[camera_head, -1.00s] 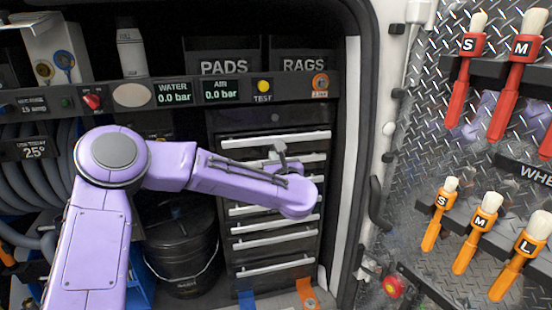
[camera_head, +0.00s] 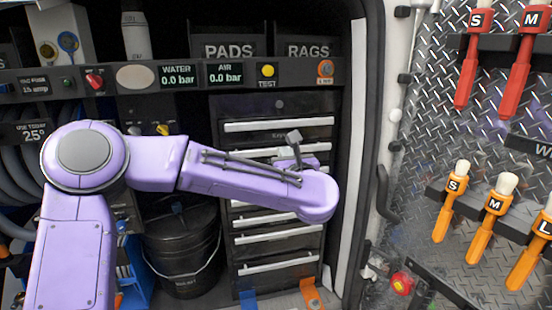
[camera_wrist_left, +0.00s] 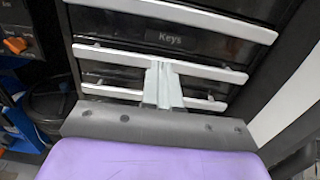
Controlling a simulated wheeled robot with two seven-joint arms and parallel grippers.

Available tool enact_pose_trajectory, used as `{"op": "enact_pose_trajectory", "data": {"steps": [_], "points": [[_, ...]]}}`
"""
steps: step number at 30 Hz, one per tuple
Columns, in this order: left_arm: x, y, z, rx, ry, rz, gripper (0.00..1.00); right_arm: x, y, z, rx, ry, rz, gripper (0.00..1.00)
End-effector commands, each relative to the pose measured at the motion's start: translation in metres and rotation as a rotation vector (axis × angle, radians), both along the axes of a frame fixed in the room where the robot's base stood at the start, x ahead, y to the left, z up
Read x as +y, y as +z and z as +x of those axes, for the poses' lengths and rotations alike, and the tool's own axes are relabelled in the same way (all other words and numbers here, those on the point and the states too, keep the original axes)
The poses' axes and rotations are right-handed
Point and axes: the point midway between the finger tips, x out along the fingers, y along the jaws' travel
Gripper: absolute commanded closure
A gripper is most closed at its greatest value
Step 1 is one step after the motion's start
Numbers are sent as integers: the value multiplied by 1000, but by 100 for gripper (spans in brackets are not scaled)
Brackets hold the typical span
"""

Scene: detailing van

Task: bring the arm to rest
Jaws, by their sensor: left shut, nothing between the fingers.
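My left arm is lilac and reaches across the head view from the left, its forearm in front of the drawer cabinet (camera_head: 277,226). My left gripper (camera_head: 293,138) shows as a small grey piece above the wrist end, in front of the upper drawers. In the left wrist view its two pale fingers (camera_wrist_left: 162,86) are together with nothing between them. They point at the drawer fronts, below a drawer labelled "Keys" (camera_wrist_left: 171,39). I cannot tell the exact gap to the drawer handles. My right gripper is not in view.
A black lidded bucket (camera_head: 183,246) stands below the forearm. A control panel (camera_head: 118,82) with displays, knobs and a yellow test button (camera_head: 267,70) runs above. At right, red (camera_head: 467,75) and orange brushes (camera_head: 487,225) hang on a diamond-plate door (camera_head: 430,130).

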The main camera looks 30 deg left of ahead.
Motion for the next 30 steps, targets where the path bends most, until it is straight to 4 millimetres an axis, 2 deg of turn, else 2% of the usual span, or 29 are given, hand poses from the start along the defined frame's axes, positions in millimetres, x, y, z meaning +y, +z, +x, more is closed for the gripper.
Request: {"op": "enact_pose_trajectory", "data": {"steps": [1, 6, 17, 20, 21, 22, 23, 24, 26, 27, 29, 30], "points": [[-11, -5, -8, -3, -5, 4, 100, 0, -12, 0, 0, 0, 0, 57], [-35, -3, -29, -1, -4, 1, 100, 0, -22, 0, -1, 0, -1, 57], [-41, 0, -36, 19, -1, 17, 100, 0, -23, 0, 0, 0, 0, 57], [-52, 3, -27, 159, -71, 186, 100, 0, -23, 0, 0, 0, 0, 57], [-60, -3, -22, 269, -131, 334, 100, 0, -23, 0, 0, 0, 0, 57], [-68, -15, -17, 378, -183, 489, 100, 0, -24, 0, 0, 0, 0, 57], [-78, -43, -11, 520, -244, 669, 100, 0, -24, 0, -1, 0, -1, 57], [-87, -81, -7, 673, -313, 851, 100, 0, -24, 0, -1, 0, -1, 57], [-95, -136, -8, 861, -411, 1069, 100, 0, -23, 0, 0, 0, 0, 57], [-99, -173, -13, 971, -476, 1198, 100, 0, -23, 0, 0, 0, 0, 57], [-103, -227, -26, 1119, -581, 1369, 100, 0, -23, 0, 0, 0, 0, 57], [-103, -262, -38, 1209, -655, 1475, 100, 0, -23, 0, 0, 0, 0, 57]]}}
